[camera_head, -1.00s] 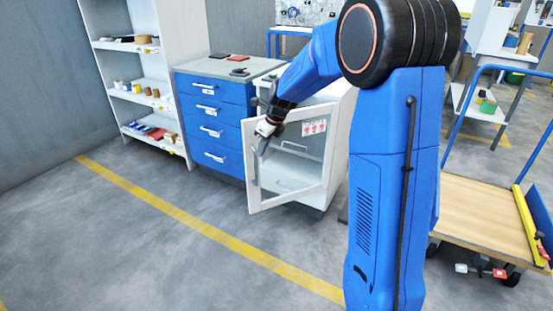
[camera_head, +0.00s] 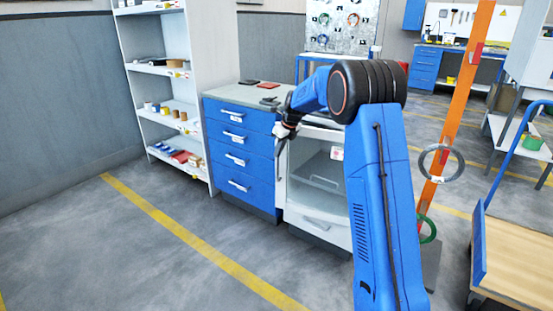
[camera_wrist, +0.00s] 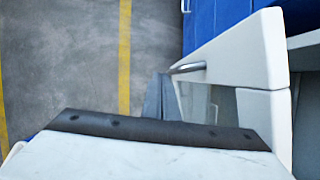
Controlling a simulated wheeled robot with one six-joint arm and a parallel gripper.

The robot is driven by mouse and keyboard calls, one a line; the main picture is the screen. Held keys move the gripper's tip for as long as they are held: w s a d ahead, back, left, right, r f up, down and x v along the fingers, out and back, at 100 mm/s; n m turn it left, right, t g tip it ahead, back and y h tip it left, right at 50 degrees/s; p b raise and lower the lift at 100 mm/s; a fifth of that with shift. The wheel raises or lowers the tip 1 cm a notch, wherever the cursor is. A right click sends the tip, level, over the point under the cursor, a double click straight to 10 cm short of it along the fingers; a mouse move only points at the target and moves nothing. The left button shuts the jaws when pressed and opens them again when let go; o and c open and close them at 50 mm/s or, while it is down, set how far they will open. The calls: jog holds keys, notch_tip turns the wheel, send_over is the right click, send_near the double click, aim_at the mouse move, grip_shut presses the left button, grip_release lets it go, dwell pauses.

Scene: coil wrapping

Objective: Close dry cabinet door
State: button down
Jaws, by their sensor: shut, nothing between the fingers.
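The dry cabinet (camera_head: 318,229) is white and stands right of the blue drawer unit in the head view. Its glazed door (camera_head: 337,152) has swung in close to the cabinet front; I cannot tell whether it is fully shut. In the wrist view the door's white frame (camera_wrist: 247,52) and its metal handle (camera_wrist: 188,68) show at the right. My gripper (camera_head: 281,146) is at the door's upper left side. Its dark fingers (camera_wrist: 161,98) are together and empty, just beside the handle; contact is unclear. My arm hides the cabinet's right side.
The blue drawer unit (camera_head: 240,152) stands directly left of the cabinet, with a white shelf rack (camera_head: 205,90) beyond it. An orange post (camera_head: 462,100) with hanging rings and a wooden-topped cart (camera_head: 520,262) stand at right. The floor (camera_head: 130,255) in front is clear.

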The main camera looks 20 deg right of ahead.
jog(key=shift+w+d, duration=0.55)
jog(key=shift+w, duration=0.25)
jog(key=shift+w+d, duration=0.5)
jog(key=shift+w, duration=0.35)
jog(key=shift+w+d, duration=0.55)
jog(key=shift+w, duration=0.25)
jog(key=shift+s, duration=0.1)
